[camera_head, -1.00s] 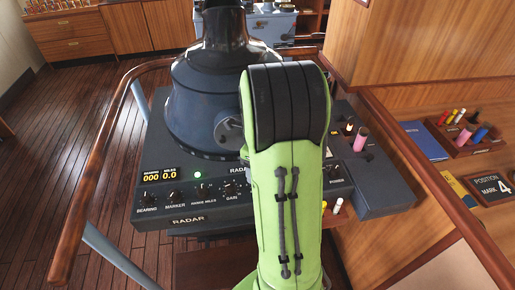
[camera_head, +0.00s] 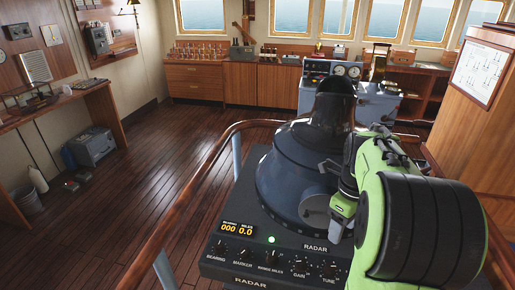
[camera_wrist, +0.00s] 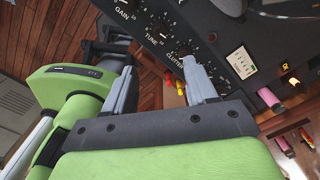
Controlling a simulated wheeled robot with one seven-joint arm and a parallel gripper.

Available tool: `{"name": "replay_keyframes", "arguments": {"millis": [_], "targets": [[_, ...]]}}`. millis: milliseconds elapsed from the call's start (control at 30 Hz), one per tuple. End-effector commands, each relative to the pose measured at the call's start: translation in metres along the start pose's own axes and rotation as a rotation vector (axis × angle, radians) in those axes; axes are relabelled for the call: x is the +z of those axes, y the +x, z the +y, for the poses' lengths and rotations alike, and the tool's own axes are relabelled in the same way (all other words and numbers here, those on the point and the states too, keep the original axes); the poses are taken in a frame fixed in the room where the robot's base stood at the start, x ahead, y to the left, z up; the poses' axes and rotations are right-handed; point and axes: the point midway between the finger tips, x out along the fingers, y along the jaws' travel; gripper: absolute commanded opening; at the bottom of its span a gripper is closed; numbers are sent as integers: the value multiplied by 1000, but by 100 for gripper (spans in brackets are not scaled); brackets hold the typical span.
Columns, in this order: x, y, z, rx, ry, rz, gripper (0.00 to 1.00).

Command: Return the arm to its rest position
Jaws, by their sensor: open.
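My green and black arm (camera_head: 425,225) is folded at the right of the head view, in front of the radar console. My gripper shows in the wrist view (camera_wrist: 163,90), with its two grey fingers apart and nothing between them. In the wrist view the fingers point toward the radar panel's lower edge.
A wooden handrail (camera_head: 185,205) curves around the console. A wooden partition (camera_head: 480,135) stands close at the right. A pink cylinder (camera_wrist: 268,98) stands beside the panel in the wrist view. Open plank floor (camera_head: 150,160) lies to the left.

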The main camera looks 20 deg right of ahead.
Motion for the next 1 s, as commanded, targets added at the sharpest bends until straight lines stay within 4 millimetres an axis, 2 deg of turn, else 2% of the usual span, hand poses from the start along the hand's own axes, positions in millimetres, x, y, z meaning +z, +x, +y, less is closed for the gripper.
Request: {"name": "replay_keyframes", "arguments": {"millis": [100, 167, 267, 433, 600, 700, 833, 1000], "targets": [[2, -3, 4, -6, -37, -6, 57], [5, -9, 16, -23, -152, -21, 57], [11, -28, 55, -86, -535, -59, 57], [5, -48, 132, -255, -1357, -84, 57], [-18, -49, 193, -475, -2138, -24, 57], [-31, -44, 215, -592, -2475, 43, 57], [-40, -39, 227, -675, -2694, 107, 57], [-41, -38, 228, -683, -2729, 119, 57]]}}
